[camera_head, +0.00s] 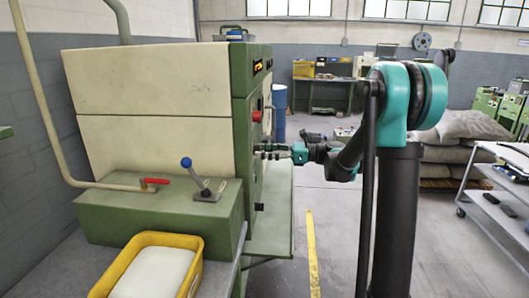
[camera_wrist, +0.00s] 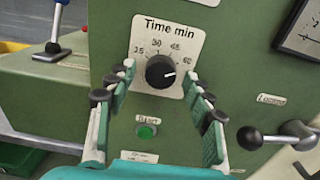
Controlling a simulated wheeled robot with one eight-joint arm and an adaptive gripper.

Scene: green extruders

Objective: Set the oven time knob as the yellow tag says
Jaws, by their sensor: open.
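The time knob (camera_wrist: 160,71) is black and round, on a white plate (camera_wrist: 181,28) marked "Time min" with 15, 30, 45 and 60. Its white pointer line points right, a little below the 60 mark. My gripper (camera_wrist: 160,78) is open and empty, its fingers left and right of the knob with gaps on both sides. In the head view my gripper (camera_head: 268,151) is at the green machine's front face (camera_head: 253,120). A small yellow patch (camera_head: 258,67) shows high on that face, too small to read. I cannot tell whether it is the tag.
A green button (camera_wrist: 146,131) is below the knob. A lever with a black ball (camera_wrist: 250,138) sticks out at right, near my right finger. A dial gauge (camera_wrist: 300,35) is at upper right. A yellow bin (camera_head: 150,240) and a blue-knobbed lever (camera_head: 186,163) are at the machine's side.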

